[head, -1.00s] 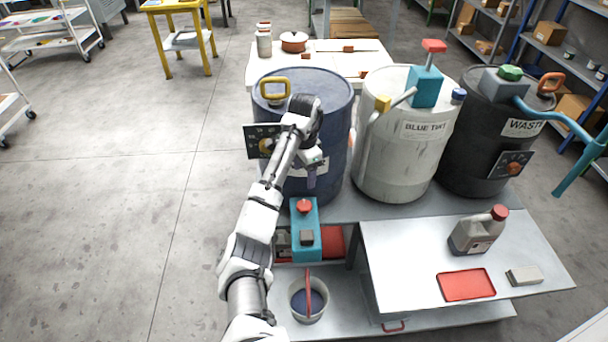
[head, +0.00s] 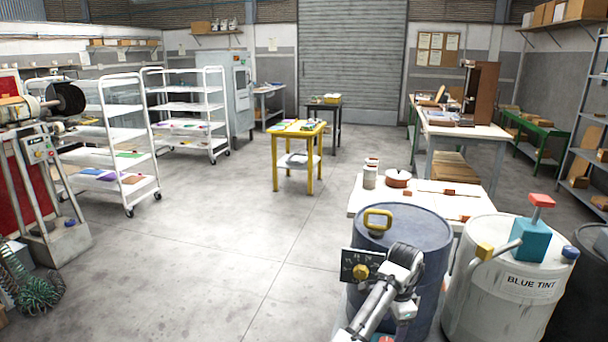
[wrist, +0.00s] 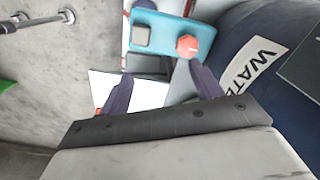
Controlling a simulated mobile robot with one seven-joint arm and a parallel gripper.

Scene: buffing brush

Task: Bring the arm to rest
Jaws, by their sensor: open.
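My arm (head: 372,312) rises from the bottom of the head view in front of the dark blue drum (head: 428,240). In the wrist view my gripper (wrist: 162,82) is open, its two dark fingers apart with nothing between them. Beyond the fingers is a teal box (wrist: 165,30) with a red knob and a grey button. The drum with its "WAT..." label (wrist: 254,72) is close on the right of the wrist view. The fingertips cannot be made out in the head view.
The white "BLUE TINT" drum (head: 502,290) stands right of the blue drum. A white table (head: 440,196) with jars stands behind them. A yellow table (head: 298,135), white rack carts (head: 108,150) and a machine (head: 40,160) stand farther off. The floor at left centre is clear.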

